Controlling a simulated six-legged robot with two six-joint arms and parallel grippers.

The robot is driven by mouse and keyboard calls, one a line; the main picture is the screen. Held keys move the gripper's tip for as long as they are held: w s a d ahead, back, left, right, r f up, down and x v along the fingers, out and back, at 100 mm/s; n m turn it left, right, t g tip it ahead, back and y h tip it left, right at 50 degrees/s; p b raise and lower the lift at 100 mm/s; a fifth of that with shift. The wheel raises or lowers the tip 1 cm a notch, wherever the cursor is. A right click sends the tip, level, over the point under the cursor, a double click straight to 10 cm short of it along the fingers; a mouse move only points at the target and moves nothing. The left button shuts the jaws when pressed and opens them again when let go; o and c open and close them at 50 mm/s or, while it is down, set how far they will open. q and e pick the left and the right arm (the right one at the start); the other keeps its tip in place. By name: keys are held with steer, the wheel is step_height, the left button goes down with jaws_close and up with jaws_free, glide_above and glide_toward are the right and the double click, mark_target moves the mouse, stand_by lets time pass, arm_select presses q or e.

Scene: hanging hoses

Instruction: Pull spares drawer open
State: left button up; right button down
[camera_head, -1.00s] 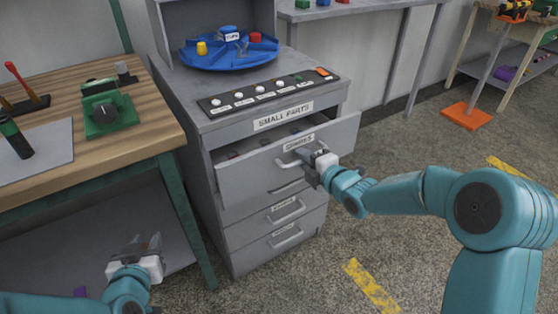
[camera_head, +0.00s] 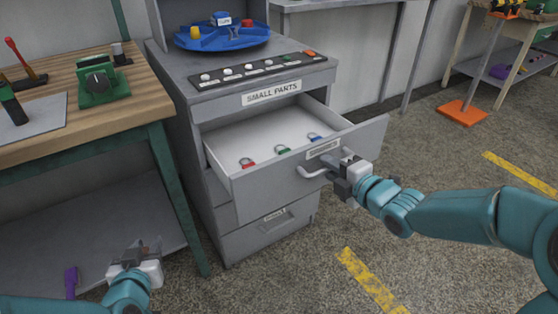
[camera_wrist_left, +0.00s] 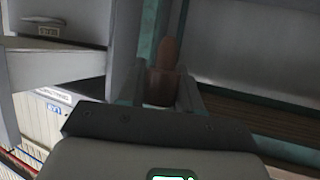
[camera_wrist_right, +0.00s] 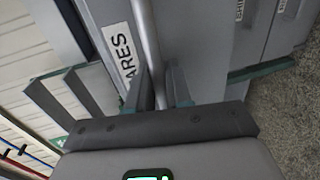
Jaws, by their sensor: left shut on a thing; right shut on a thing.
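The spares drawer (camera_head: 270,188) in the grey cabinet stands well open, its white inside showing. Its label (camera_head: 322,148) is on the front; in the right wrist view the label (camera_wrist_right: 121,50) reads "ARES" where visible. My right gripper (camera_head: 337,166) is shut on the drawer's bar handle (camera_head: 312,173); the handle (camera_wrist_right: 147,35) runs between the fingers in the right wrist view. My left gripper (camera_head: 140,251) is low, left of the cabinet, shut on a reddish-brown rounded thing (camera_wrist_left: 166,65), which I cannot identify.
Small rings with red (camera_head: 248,163), green (camera_head: 284,149) and blue (camera_head: 314,137) parts lie in the drawer. A closed drawer (camera_head: 268,228) is below. A wooden workbench (camera_head: 110,110) stands left. Open floor (camera_head: 420,180) lies right of the drawer.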

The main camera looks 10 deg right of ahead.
steer(key=f+b+v, duration=0.1)
steer(key=v, duration=0.5)
steer(key=shift+s+d, duration=0.2)
steer(key=shift+s, duration=0.25)
steer(key=shift+f, duration=0.15)
steer(key=c, duration=1.2)
jaws_free()
steer(key=p+v, duration=0.3)
steer(key=v, duration=0.9)
steer(key=shift+a+p, duration=0.1)
steer(key=shift+p, duration=0.2)
